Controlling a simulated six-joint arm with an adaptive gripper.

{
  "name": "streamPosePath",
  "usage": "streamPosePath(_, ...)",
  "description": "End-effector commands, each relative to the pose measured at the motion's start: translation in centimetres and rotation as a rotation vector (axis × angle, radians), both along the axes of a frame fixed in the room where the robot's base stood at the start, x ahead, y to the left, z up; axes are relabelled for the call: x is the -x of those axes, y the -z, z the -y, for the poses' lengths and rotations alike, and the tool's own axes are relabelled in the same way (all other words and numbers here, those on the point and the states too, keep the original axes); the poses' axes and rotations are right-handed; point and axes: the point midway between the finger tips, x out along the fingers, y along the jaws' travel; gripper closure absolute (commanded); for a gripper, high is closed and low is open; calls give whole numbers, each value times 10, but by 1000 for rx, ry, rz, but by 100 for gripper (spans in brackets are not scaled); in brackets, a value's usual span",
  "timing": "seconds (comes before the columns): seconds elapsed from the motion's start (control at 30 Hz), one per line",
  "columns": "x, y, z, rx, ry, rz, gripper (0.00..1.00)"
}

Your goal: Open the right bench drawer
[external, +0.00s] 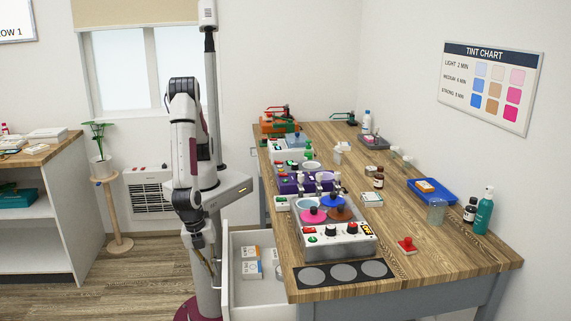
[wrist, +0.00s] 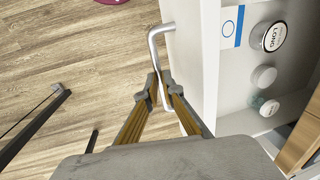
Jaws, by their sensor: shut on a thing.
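The right bench drawer (external: 225,272), at the near end of the bench, stands pulled out with its inside showing. Small white boxes (external: 250,262) lie in it. In the wrist view the drawer front (wrist: 209,60) is white and carries a silver bar handle (wrist: 153,48). My gripper (wrist: 164,88) is shut on this handle, one finger on each side of the bar. In the external view my gripper (external: 213,268) is low, at the left side of the drawer front.
Inside the drawer the wrist view shows round-lidded jars (wrist: 264,76) and a blue-edged white box (wrist: 232,27). The wooden bench top (external: 445,255) above holds a waxing unit (external: 340,244) and bottles. Floor (wrist: 70,50) left of the drawer is clear near the handle.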

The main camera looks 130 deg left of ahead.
Motion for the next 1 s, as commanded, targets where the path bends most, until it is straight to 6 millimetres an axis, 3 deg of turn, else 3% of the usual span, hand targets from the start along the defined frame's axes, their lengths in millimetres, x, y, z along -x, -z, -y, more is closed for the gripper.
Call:
streamPosePath(0.3,30,1,29,0,1,-2,100)
streamPosePath(0.8,34,1,33,0,-1,-1,100)
streamPosePath(0.83,34,1,33,-1,-1,-2,86)
streamPosePath(1.0,34,1,33,-1,0,-1,85)
